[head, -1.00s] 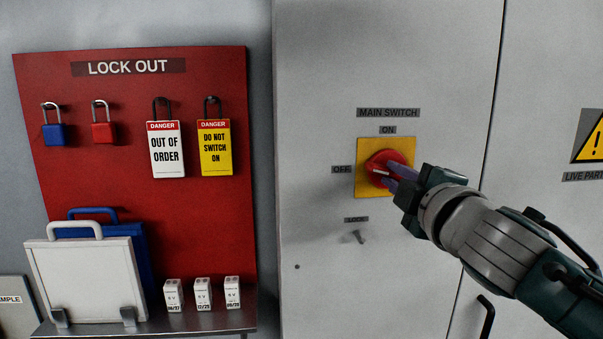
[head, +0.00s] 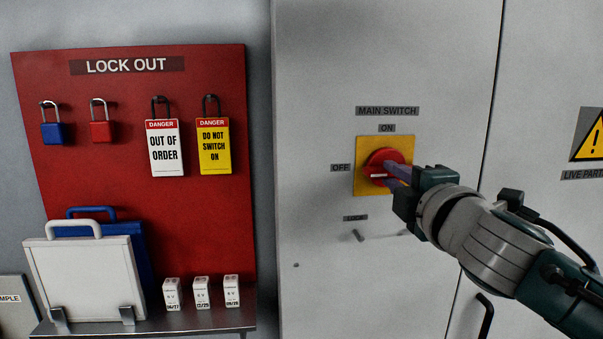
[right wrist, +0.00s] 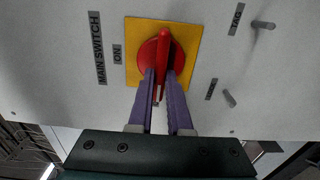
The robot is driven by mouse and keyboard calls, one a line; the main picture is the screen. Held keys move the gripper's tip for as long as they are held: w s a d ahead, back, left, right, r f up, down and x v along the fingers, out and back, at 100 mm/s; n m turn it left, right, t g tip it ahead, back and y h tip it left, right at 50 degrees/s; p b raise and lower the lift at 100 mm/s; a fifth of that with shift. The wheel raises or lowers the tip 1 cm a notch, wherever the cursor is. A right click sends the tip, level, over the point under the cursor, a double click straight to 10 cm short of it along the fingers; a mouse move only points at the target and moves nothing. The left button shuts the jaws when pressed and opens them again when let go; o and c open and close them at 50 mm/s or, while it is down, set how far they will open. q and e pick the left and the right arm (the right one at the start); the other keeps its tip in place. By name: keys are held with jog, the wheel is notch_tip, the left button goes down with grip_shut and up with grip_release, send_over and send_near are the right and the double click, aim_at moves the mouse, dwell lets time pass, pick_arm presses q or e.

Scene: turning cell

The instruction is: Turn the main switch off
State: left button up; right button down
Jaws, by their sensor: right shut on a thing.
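The main switch is a red rotary knob (head: 382,158) on a yellow plate (head: 361,188) on the grey cabinet door. Its raised handle lies about level in the head view, its white mark at the left, on the side of the OFF label (head: 340,168). The ON label (head: 387,128) is above the plate. My right gripper (head: 395,174) is shut on the handle. In the right wrist view its purple fingers (right wrist: 161,90) lie on both sides of the red handle (right wrist: 163,50). My left gripper is not in view.
Below the switch, a peg (head: 358,235) sticks out by a small label (head: 355,218). A red lock-out board (head: 100,205) at left holds padlocks and danger tags. A shelf (head: 200,322) below bears small boxes and a white case (head: 85,280).

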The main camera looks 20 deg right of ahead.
jog(key=c, duration=0.8)
grip_release()
jog(key=shift+c, duration=0.2)
jog(key=b+v, duration=0.1)
jog(key=v, duration=0.9)
jog(key=shift+b, duration=0.4)
jog(key=shift+d, duration=0.1)
